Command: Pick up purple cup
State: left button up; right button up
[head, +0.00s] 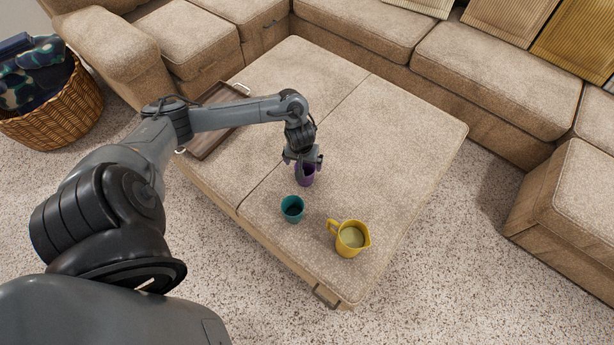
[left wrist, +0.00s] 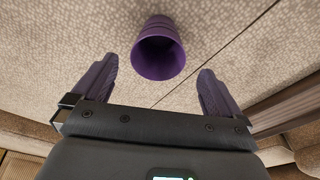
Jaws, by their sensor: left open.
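The purple cup (head: 305,179) stands on the beige ottoman (head: 400,130), partly hidden by my left gripper (head: 303,160) in the head view. In the left wrist view the purple cup (left wrist: 159,50) shows its open mouth, just beyond and between the two fingertips. My left gripper (left wrist: 155,80) is open, with nothing between its fingers. I cannot tell if a finger touches the cup. My right gripper is in neither view.
A teal cup (head: 292,208) and a yellow pitcher (head: 349,238) stand on the ottoman near the purple cup. A wooden tray (head: 210,138) lies at its left side, behind my arm. A sectional sofa (head: 480,80) borders the back and right. A wicker basket (head: 55,115) stands at far left.

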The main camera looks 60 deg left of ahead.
aim_at(305, 167)
pick_arm(q)
jog(key=shift+w+a+f+b, duration=0.15)
jog(key=shift+f+b, duration=0.4)
jog(key=shift+f, duration=0.45)
jog(key=shift+w+a+f+b, duration=0.15)
jog(key=shift+f+b, duration=0.35)
jog(key=shift+f, duration=0.5)
jog(key=shift+w+a+f+b, duration=0.1)
jog(key=shift+w+f+b, duration=0.1)
jog(key=shift+f+b, duration=0.6)
jog(key=shift+f+p, duration=0.15)
jog(key=shift+p, duration=0.15)
jog(key=c, duration=0.9)
jog(key=shift+r, duration=0.2)
